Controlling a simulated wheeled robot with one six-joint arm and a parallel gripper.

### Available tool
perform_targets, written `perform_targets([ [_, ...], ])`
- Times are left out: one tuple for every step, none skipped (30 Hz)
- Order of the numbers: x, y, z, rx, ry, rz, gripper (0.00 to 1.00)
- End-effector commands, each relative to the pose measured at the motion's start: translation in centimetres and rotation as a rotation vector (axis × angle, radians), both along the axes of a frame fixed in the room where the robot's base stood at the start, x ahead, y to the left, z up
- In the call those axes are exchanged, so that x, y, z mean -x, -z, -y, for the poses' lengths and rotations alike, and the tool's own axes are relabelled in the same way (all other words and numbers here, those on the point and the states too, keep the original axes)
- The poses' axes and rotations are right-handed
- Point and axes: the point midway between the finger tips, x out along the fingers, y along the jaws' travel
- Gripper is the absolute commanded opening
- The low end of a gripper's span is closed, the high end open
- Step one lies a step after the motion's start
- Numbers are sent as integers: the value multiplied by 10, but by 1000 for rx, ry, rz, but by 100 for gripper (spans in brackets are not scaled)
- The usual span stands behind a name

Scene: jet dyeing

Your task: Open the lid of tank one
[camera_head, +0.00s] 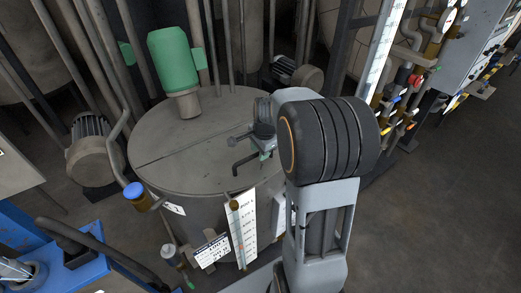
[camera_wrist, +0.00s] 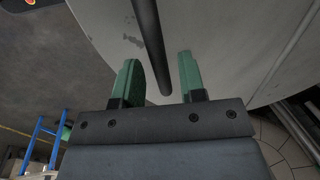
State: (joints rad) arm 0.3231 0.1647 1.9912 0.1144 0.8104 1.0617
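Tank one (camera_head: 200,220) is a grey round tank with a small plate that seems to read 1. Its flat grey lid (camera_head: 185,150) lies level on top, with a seam across it; it fills much of the wrist view (camera_wrist: 230,40). A dark bent handle bar (camera_head: 243,162) stands on the lid's right part. My gripper (camera_head: 266,152) is over the lid beside this handle. In the wrist view my gripper (camera_wrist: 160,75) has its two green fingers apart, with the dark bar (camera_wrist: 150,45) running between them. Whether either finger touches the bar is unclear.
A green motor (camera_head: 175,60) stands on the lid's back. A blue-capped valve (camera_head: 135,191) and a level scale (camera_head: 242,228) are at the tank's front. A blue frame (camera_head: 90,280) is at lower left. Pipes and valves (camera_head: 405,85) are at right; the floor (camera_head: 440,220) at lower right is clear.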

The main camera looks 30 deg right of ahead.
Motion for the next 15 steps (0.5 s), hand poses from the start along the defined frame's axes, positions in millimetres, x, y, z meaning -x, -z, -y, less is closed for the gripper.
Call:
perform_targets([
  [0,0,0,0,0,0,33],
  [0,0,0,0,0,0,30],
  [0,0,0,0,0,0,26],
  [0,0,0,0,0,0,23],
  [0,0,0,0,0,0,20],
  [0,0,0,0,0,0,16],
  [0,0,0,0,0,0,13],
  [0,0,0,0,0,0,10],
  [0,0,0,0,0,0,7],
  [0,0,0,0,0,0,4],
  [0,0,0,0,0,0,1],
  [0,0,0,0,0,0,0],
  [0,0,0,0,0,0,0],
  [0,0,0,0,0,0,0],
  [0,0,0,0,0,0,0],
])
